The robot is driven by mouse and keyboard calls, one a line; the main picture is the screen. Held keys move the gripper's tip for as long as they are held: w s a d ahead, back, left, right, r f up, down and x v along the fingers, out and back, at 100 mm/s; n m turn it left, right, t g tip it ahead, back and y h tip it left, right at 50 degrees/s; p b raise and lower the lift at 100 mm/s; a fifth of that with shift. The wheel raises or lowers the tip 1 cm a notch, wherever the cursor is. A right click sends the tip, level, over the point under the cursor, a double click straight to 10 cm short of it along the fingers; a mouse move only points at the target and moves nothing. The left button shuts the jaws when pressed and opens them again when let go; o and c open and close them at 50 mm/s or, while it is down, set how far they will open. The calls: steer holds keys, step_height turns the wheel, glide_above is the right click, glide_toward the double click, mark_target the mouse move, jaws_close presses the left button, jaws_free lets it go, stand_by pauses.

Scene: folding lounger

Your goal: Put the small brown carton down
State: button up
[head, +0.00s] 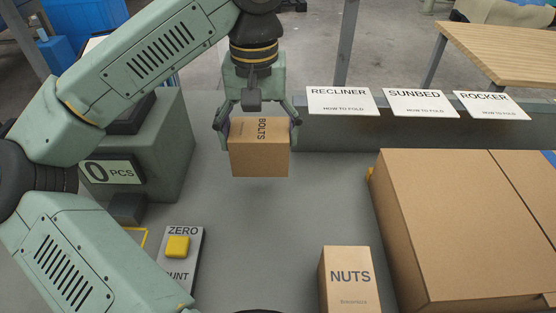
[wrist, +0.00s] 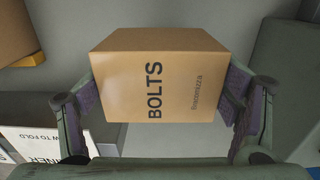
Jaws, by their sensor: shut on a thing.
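The small brown carton (head: 259,156) is marked BOLTS and hangs in my gripper (head: 258,125) in the head view. A soft shadow shows on the grey surface below it, so it looks held a little above that surface. In the wrist view the same carton (wrist: 160,85) fills the middle, with the purple-padded fingers of my gripper (wrist: 165,92) pressed on its left and right sides. A second brown carton marked NUTS (head: 348,282) stands on the grey surface at the bottom, right of centre.
A large brown box (head: 455,215) takes up the right side. RECLINER (head: 339,101), SUNBED (head: 417,103) and ROCKER (head: 492,105) cards line the back ledge. A counter showing 0 PCS (head: 112,172) and a panel with a yellow button (head: 178,246) are at left. The grey surface's middle (head: 270,235) is clear.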

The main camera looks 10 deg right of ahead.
mark_target(261, 164)
steer(key=shift+f+p, duration=0.4)
steer(key=shift+f, duration=3.15)
steer(key=shift+f, duration=0.15)
steer(key=o, duration=1.6)
steer(key=shift+o, duration=0.2)
